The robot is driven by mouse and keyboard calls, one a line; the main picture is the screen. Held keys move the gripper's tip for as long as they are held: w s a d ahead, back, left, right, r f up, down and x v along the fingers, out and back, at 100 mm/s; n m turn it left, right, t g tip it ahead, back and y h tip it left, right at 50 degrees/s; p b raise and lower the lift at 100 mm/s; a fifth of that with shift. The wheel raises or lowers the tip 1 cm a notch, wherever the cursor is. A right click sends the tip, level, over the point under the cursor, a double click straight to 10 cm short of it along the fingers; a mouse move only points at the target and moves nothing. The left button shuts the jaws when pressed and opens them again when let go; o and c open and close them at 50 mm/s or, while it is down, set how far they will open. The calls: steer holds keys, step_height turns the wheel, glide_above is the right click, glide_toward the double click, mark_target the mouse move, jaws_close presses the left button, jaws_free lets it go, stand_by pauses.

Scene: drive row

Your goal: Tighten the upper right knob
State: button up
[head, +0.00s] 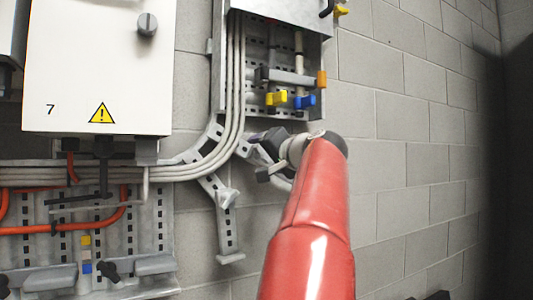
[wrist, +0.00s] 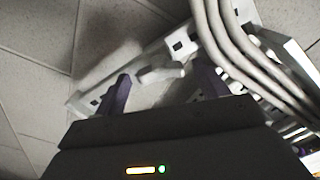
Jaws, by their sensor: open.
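My gripper (head: 262,157) is in the middle of the head view, just below the open upper box, with my red arm reaching up to it. In the wrist view its two purple-tipped fingers (wrist: 164,84) are apart. A small light grey piece (wrist: 162,74) shows between them beyond the tips; I cannot tell whether it is a knob. In the head view a grey knob-like piece (head: 229,198) sits on the slotted bracket, lower left of the gripper. I cannot tell which is the upper right knob.
Grey cables (head: 236,85) curve down close to my gripper; they also run across the wrist view (wrist: 225,45). The open upper box (head: 322,50) holds yellow and blue levers. The white cabinet (head: 92,75) stands left. The block wall (head: 405,120) at right is bare.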

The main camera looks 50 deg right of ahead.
steer(key=c, duration=1)
steer(key=shift+m+p, duration=0.4)
steer(key=o, duration=1)
steer(key=b+v, duration=0.1)
steer(key=v, duration=0.6)
steer(key=shift+s, duration=0.35)
